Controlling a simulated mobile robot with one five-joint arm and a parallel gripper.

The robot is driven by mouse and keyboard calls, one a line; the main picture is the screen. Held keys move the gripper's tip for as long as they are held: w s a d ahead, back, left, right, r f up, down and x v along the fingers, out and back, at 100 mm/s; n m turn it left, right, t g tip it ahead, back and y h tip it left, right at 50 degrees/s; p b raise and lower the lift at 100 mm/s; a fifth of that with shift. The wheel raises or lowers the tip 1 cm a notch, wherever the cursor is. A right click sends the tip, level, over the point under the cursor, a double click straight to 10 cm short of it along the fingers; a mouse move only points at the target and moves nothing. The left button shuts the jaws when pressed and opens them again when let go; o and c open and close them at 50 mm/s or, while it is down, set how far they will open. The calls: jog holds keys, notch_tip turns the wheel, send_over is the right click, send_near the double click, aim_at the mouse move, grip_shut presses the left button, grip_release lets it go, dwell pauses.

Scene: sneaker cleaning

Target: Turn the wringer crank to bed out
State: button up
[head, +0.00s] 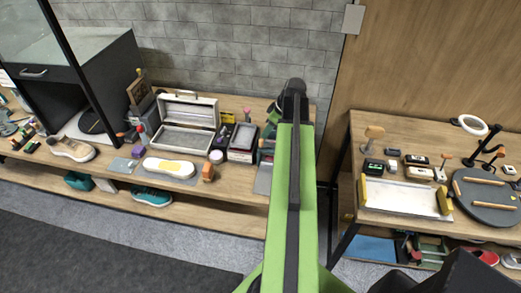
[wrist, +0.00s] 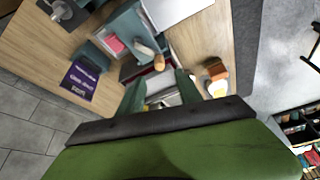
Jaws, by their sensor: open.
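The wringer appears to be the teal-grey frame (wrist: 128,32) in the upper middle of the wrist view. A short wooden knob (wrist: 158,62), which looks like the crank handle, stands just beyond my fingertips. My gripper (wrist: 161,84) is open, one finger on each side of a gap below the knob. I see no contact with the knob. In the head view my green arm hides most of the wringer; a teal part (head: 268,132) shows left of the arm. The bed's position cannot be told clearly.
An orange-and-white block (wrist: 217,78) stands close right of my fingers. A purple sign (wrist: 81,80) lies to the left. A second table with a white tray (head: 402,198) stands right.

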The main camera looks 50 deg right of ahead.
aim_at(262, 140)
jog(key=b+x, duration=0.7)
jog(key=x, duration=0.2)
jog(key=shift+f, duration=0.1)
